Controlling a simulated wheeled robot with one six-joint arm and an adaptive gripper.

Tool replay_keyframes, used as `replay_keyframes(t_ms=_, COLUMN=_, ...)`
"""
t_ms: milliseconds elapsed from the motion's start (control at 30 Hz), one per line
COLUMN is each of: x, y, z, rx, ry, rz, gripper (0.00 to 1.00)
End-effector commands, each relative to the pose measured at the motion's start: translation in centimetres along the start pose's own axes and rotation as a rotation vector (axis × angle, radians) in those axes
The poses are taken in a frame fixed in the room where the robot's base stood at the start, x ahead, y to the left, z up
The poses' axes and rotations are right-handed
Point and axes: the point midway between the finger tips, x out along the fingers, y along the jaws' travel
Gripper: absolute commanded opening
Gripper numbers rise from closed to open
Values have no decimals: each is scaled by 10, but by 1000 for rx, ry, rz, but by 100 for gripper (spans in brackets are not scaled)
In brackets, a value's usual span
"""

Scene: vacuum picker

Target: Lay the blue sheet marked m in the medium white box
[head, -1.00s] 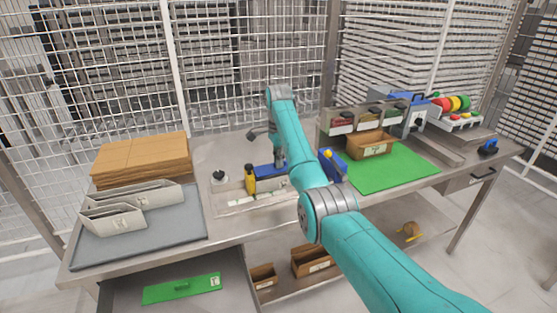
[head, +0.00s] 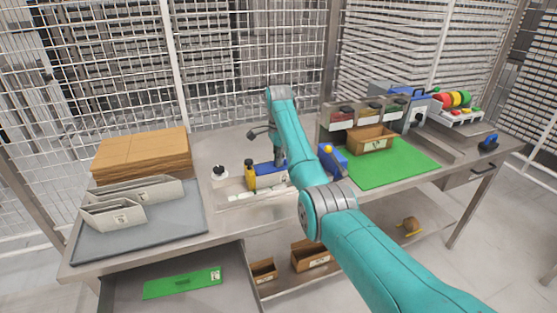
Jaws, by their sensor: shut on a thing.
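My gripper (head: 279,157) is small and dark at the end of my teal arm, above the middle of the bench. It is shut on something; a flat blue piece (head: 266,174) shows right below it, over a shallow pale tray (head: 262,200). The contact is too small to see clearly, and no mark can be read on the blue piece. Two open white boxes stand on the grey mat at the left: a smaller front one (head: 113,216) and a longer one (head: 150,191) behind it. Their labels are too small to read surely.
Brown cardboard (head: 140,155) is stacked behind the white boxes. A yellow bottle (head: 250,178) stands close left of my gripper. A blue holder (head: 333,162) is close on the right, beside a green mat (head: 395,172). A green sheet (head: 182,283) lies in the open drawer below.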

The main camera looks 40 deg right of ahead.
Motion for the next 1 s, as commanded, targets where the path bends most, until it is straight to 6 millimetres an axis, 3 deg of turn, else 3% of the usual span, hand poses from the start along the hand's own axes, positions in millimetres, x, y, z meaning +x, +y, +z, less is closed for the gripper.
replay_keyframes(t_ms=1000, x=14, y=0, z=0, rx=0, ry=0, rz=0, gripper=0)
